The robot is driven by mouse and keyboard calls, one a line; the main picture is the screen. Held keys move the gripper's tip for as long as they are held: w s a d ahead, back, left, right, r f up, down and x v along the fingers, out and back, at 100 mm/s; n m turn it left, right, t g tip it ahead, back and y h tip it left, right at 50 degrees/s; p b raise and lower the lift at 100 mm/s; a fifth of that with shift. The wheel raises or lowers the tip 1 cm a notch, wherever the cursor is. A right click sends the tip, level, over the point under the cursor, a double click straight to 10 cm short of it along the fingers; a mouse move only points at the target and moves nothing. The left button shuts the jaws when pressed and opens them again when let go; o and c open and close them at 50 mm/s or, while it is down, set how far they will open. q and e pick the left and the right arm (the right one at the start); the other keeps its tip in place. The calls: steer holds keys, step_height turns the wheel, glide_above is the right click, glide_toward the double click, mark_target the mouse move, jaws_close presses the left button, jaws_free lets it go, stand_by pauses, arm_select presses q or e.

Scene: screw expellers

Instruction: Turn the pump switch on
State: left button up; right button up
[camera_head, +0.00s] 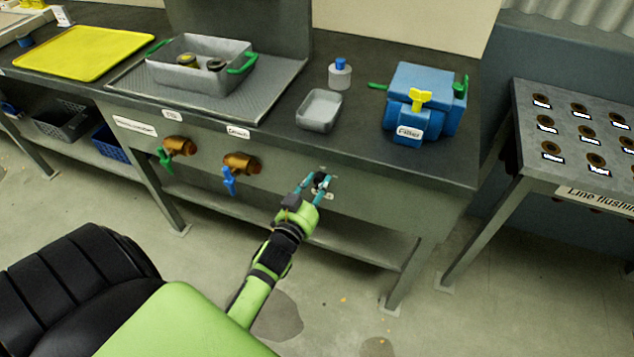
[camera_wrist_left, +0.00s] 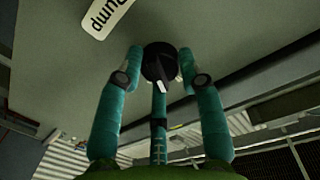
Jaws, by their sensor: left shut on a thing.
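The pump switch is a round black knob with a white pointer mark (camera_wrist_left: 159,66) on the grey front panel of the workbench. In the head view the knob (camera_head: 321,181) sits on the panel at the right of the two valves. My left gripper (camera_head: 318,184) is at the panel with its teal fingers around the knob. In the left wrist view the fingers of the left gripper (camera_wrist_left: 160,75) are shut on the knob from both sides, with a third finger below. The white mark points down and slightly right there. My right gripper is not in view.
A green-handled valve (camera_head: 175,148) and a blue-handled valve (camera_head: 238,167) stick out of the panel to the left. On the bench stand a grey tub (camera_head: 188,75), a small tray (camera_head: 319,111), a bottle (camera_head: 340,75) and a blue filter unit (camera_head: 424,100). Floor in front is clear.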

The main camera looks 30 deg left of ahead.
arm_select(q)
steer(key=m, duration=0.4)
steer(key=m+p, duration=0.1)
steer(key=shift+w+r+m, duration=0.15)
steer(key=shift+r+m, duration=0.25)
steer(key=shift+d, duration=0.1)
stand_by(0.3)
steer(key=o, duration=1.1)
steer(key=shift+o, duration=0.2)
steer(key=shift+f, duration=0.15)
steer(key=shift+s+f+g, duration=0.1)
steer(key=shift+s+g, duration=0.1)
steer(key=shift+g, duration=0.1)
steer(key=s+d, duration=0.1)
steer(key=s, duration=0.6)
steer(key=shift+d+r, duration=0.25)
steer(key=shift+r, duration=0.1)
